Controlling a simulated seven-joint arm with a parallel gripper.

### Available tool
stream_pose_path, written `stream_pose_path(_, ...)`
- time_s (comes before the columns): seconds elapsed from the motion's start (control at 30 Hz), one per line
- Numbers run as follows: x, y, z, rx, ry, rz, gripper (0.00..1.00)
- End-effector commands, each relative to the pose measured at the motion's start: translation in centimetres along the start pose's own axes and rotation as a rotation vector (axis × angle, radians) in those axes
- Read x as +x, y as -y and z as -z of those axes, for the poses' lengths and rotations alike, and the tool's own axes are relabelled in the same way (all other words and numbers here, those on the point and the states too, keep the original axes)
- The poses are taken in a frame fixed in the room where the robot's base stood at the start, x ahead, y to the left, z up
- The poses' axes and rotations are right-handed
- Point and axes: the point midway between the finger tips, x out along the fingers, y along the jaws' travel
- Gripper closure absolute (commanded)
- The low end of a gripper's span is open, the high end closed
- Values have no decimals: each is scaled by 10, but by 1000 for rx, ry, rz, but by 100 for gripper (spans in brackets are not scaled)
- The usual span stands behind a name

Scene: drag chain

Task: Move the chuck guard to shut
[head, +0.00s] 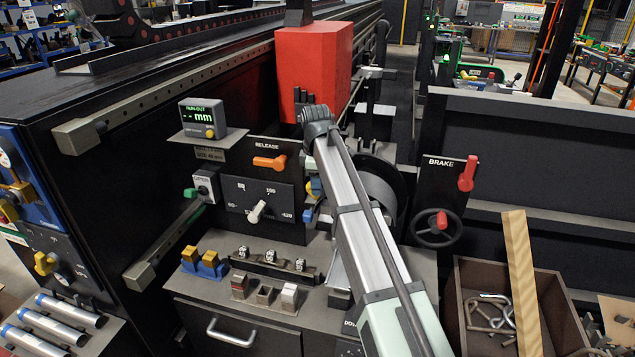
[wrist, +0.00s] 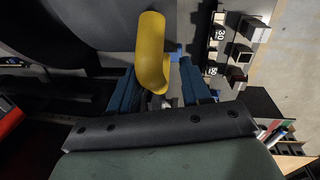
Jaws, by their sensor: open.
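A yellow curved piece (wrist: 151,50), which looks like a handle, lies between the two blue fingers of my gripper (wrist: 158,82) in the wrist view. The fingers are apart; I cannot tell whether they touch it. In the head view my gripper (head: 311,199) is mostly hidden behind my arm, with bits of blue and yellow showing at its left. A dark grey curved shell (head: 380,190), likely the chuck guard, shows right of my arm. A large grey curved surface (wrist: 90,22) fills the upper left of the wrist view. The guard's exact position is hard to tell.
A red block (head: 312,62) stands behind my arm. A control panel with an orange release lever (head: 269,162) is at left. A brake panel with a red lever (head: 467,173) and handwheel (head: 438,228) is at right, above an open bin (head: 568,310).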

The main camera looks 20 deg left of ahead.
Motion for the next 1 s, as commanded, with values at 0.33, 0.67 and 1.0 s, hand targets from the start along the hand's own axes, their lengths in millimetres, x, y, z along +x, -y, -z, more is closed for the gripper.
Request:
stream_pose_path(0.33, -53, -1, 0, 0, -1, -3, 52)
stream_pose_path(0.67, -112, 0, 0, 0, 0, 0, 52)
stream_pose_path(1.0, -135, 1, 0, 0, 0, 2, 52)
